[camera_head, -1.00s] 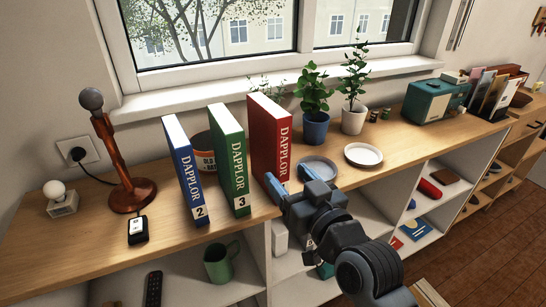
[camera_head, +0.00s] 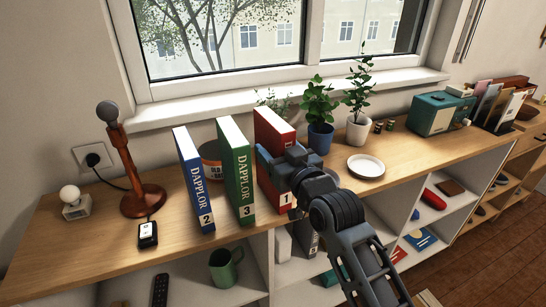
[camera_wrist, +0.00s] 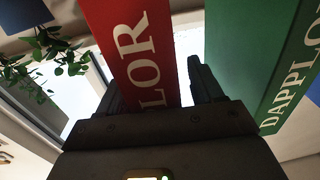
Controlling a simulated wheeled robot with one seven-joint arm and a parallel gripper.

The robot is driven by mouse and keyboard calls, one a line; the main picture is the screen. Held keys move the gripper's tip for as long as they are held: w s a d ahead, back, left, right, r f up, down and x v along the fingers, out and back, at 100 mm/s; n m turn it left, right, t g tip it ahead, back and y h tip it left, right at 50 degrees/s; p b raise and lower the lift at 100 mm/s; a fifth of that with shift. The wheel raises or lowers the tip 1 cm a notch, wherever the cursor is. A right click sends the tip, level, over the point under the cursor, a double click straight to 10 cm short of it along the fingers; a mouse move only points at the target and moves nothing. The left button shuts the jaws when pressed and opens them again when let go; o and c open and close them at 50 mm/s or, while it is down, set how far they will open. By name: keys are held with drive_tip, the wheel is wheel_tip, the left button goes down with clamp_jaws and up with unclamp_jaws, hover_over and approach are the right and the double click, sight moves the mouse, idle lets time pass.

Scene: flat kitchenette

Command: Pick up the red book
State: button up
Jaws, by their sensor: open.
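The red book (camera_head: 274,125) stands upright on the wooden counter, to the right of the green book (camera_head: 238,172), with its spine numbered 1. My gripper (camera_head: 275,160) is at the red book's spine in the head view and covers the middle of it. In the wrist view, the red book (camera_wrist: 135,45) stands between the two open fingers of my gripper (camera_wrist: 152,90). The green book (camera_wrist: 268,50) is beside the right finger in that view. I cannot tell whether either finger touches the red book.
The blue book (camera_head: 193,180) stands left of the green one. A blue plant pot (camera_head: 320,138), a white pot (camera_head: 358,130) and a white plate (camera_head: 366,165) are to the right. Open shelves lie below the counter.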

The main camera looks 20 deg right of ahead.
drive_tip(key=shift+w, duration=0.2)
clamp_jaws()
idle(0.5)
drive_tip(key=shift+r, duration=0.1)
